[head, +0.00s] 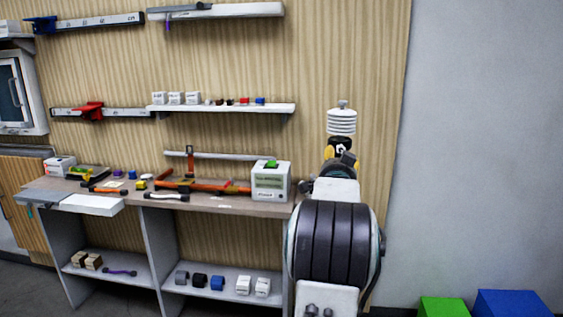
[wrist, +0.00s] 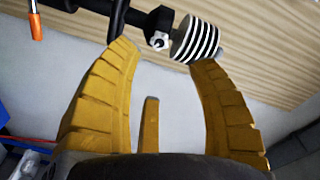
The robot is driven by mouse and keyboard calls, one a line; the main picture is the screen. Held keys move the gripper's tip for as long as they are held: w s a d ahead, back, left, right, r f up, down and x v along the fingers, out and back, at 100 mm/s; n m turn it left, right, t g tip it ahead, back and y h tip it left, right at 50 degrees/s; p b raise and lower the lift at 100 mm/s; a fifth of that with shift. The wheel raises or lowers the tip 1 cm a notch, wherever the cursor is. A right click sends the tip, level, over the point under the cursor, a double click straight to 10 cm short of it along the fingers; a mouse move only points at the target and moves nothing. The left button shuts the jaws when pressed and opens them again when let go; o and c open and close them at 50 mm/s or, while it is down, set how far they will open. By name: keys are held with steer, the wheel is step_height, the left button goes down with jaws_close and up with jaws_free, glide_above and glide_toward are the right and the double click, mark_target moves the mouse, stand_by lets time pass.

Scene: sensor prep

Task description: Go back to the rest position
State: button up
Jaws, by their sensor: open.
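My gripper (head: 340,152) is at the end of my raised arm, right of the workbench in the head view. In the wrist view its two yellow fingers (wrist: 157,58) are spread apart, with nothing seen clamped between them. A white sensor with stacked discs (head: 342,121) shows just above my gripper in the head view. In the wrist view the striped sensor (wrist: 195,42) lies beyond the right fingertip, overlapping it in the picture, beside a black fitting (wrist: 150,20). I cannot tell whether the finger touches it.
A workbench (head: 225,206) carries tools and a white box (head: 270,181) close left of my arm. Wall shelves (head: 220,107) hang above it. Green (head: 443,307) and blue (head: 512,303) boxes stand at the lower right. The grey wall on the right is bare.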

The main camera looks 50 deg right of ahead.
stand_by(0.3)
steer(key=s+a+f+n+g+y, duration=0.1)
steer(key=a+f+n+g+y, duration=0.15)
steer(key=f, duration=0.45)
steer(key=s+a+f+n+g+y, duration=0.1)
steer(key=a+f+n+y, duration=0.15)
steer(key=f, duration=0.55)
steer(key=s+a+f+n+g+y, duration=0.35)
steer(key=s+a+f+y, duration=0.25)
steer(key=a+f, duration=0.4)
steer(key=s+a+r+n+g+y+p, duration=0.1)
steer(key=s+a+r+n+y+p, duration=0.15)
steer(key=a, duration=1.05)
steer(key=s+a+r+n+g+y+p, duration=0.1)
steer(key=s+a+n+y, duration=0.2)
steer(key=a, duration=1)
steer(key=a+r+n+t+p, duration=0.3)
steer(key=a+r+n, duration=0.5)
steer(key=a, duration=0.5)
steer(key=shift+w+a+r+n+t+h+p, duration=0.35)
steer(key=shift+r+p, duration=0.2)
steer(key=shift+p, duration=0.35)
